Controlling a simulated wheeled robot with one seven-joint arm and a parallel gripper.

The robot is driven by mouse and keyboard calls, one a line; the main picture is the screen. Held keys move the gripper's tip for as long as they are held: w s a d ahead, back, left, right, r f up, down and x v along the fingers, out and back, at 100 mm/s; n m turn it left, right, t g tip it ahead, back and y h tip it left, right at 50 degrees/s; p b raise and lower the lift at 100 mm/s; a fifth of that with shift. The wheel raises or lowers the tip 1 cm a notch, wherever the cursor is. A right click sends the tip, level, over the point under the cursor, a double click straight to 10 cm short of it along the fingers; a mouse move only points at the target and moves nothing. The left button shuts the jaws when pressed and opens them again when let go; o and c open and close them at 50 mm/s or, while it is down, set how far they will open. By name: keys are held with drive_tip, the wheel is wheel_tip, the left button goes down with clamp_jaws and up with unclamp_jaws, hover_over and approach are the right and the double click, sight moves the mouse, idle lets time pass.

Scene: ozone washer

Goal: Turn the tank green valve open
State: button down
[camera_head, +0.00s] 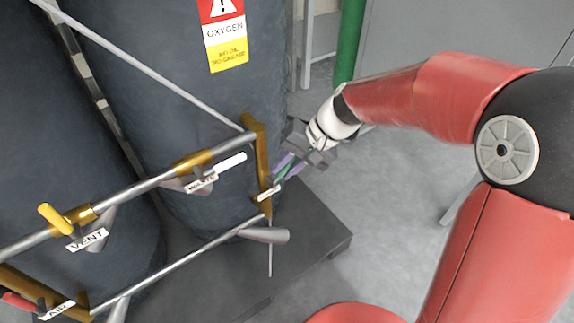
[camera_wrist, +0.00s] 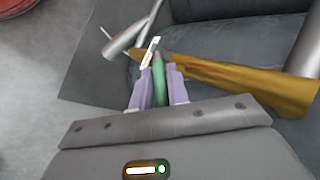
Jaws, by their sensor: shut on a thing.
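The green valve handle (camera_head: 284,170) sits at the right end of the pipe frame, in front of the dark tank (camera_head: 190,80). In the wrist view the green handle (camera_wrist: 160,82) lies between the two purple fingers of my gripper (camera_wrist: 160,95), which is shut on it. In the head view my gripper (camera_head: 287,167) reaches in from the right. The handle's lower part is hidden by the fingers. A small white tag (camera_head: 268,193) hangs by the valve; its lettering is too small to read.
A brass bracket (camera_head: 262,150) stands close beside my gripper. A white handle (camera_head: 230,162), a yellow handle (camera_head: 55,218) and a red handle (camera_head: 18,302) sit along the pipes to the left. A dark platform (camera_head: 318,240) lies below. Grey floor (camera_head: 370,200) is open to the right.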

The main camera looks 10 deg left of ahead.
drive_tip(key=c, duration=1.4)
unclamp_jaws()
drive_tip(key=shift+o, duration=0.2)
